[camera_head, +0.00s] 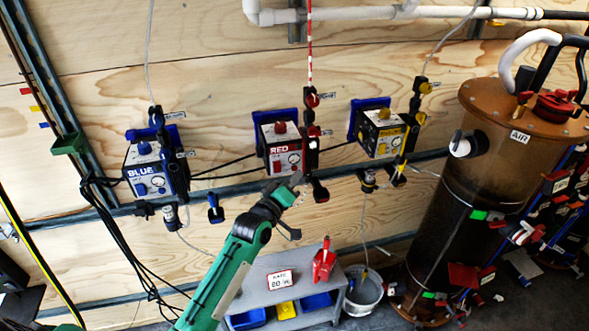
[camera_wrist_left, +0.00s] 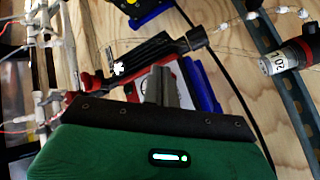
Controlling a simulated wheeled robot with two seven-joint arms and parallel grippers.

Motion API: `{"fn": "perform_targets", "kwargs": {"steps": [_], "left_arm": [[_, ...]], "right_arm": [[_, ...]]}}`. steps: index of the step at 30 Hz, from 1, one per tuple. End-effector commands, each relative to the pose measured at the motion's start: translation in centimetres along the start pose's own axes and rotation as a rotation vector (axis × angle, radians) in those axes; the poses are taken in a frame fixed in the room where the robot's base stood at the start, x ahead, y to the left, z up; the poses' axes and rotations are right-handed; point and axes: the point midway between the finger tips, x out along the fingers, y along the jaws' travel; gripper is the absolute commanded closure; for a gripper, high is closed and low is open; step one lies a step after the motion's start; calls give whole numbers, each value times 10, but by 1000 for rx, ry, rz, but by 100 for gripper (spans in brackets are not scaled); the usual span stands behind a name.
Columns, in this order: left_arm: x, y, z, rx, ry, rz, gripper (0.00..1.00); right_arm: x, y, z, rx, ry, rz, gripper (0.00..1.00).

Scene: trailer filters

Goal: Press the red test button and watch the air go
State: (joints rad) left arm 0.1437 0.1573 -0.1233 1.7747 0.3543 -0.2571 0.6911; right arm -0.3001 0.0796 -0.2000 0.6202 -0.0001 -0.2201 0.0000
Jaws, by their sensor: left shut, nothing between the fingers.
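The red box (camera_head: 283,149), labelled RED, is mounted on the plywood wall in the middle of the head view. A small red button (camera_head: 277,167) appears low on its front face, beside a round gauge. A larger red knob (camera_head: 280,127) sits on top of the box. My left gripper (camera_head: 296,181) is shut and empty, just below and in front of the box's face. In the left wrist view, the shut fingers (camera_wrist_left: 161,86) overlap the white-and-red face of the box (camera_wrist_left: 142,86). Contact cannot be told, and the button is not clear there. My right gripper is not in view.
A blue box (camera_head: 150,170) is at the left and a yellow box (camera_head: 380,133) at the right. Black valves and hoses hang close by the red box. A grey bench (camera_head: 258,293) stands below, and a brown AIR tank (camera_head: 470,200) at the right.

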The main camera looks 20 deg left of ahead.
Motion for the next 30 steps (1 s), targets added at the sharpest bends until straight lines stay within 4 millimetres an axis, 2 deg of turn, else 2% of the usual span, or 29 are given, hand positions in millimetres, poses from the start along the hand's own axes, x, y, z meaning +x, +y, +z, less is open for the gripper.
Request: {"fn": "perform_targets", "kwargs": {"steps": [30], "left_arm": [[8,-6,-6,1,0,1,100]], "right_arm": [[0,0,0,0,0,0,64]]}}
